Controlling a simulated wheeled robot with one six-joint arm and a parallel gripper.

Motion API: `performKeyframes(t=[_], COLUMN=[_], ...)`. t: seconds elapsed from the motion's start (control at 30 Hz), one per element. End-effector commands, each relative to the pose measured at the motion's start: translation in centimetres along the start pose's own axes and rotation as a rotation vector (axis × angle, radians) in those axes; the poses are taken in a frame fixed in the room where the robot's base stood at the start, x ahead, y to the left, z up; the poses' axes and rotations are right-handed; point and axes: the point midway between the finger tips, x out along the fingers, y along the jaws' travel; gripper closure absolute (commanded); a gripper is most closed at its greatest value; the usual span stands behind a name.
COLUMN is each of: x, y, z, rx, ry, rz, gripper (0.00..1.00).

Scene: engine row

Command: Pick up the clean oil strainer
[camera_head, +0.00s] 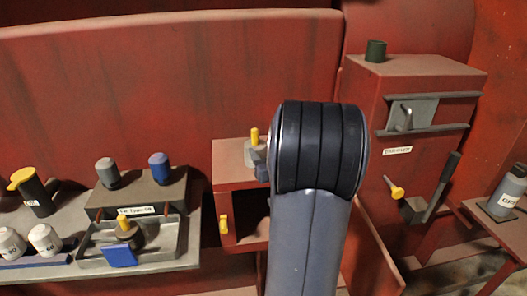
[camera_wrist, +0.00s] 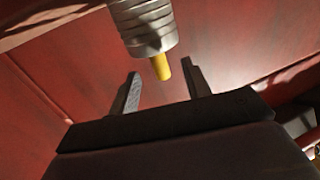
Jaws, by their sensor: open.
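A grey ribbed cylinder with a yellow knob, which looks like the clean oil strainer (camera_wrist: 148,22), is at the top of the wrist view. Its yellow knob (camera_wrist: 162,68) points down in that picture, toward the gap between my fingers. In the head view the strainer (camera_head: 251,152) stands on a red box, knob up, partly hidden by my arm. My gripper (camera_wrist: 160,72) is open, with one finger on each side of the knob's line. Neither finger visibly touches it. In the head view my arm hides most of the gripper.
The red box (camera_head: 233,175) has an open front. Left of it, a shelf holds a tray (camera_head: 168,256) with another yellow-knobbed part. A red cabinet (camera_head: 425,68) with a lever stands right. A grey labelled bottle (camera_head: 508,187) stands far right. A red wall is behind.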

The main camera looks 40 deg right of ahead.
Motion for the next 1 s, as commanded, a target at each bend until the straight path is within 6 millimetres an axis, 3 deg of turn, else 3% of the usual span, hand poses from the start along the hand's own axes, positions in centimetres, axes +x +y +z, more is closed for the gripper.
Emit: performKeyframes(t=[0.6, 0.93, 1.0], x=[7.1, 7.7, 7.7], y=[0.0, 0.0, 0.0], z=[-0.1, 0.0, 0.0], rx=[0.001, 0.001, 0.001], ry=[0.000, 0.000, 0.000], rz=[-0.001, 0.001, 0.001], gripper=[0.54, 0.54, 0.60])
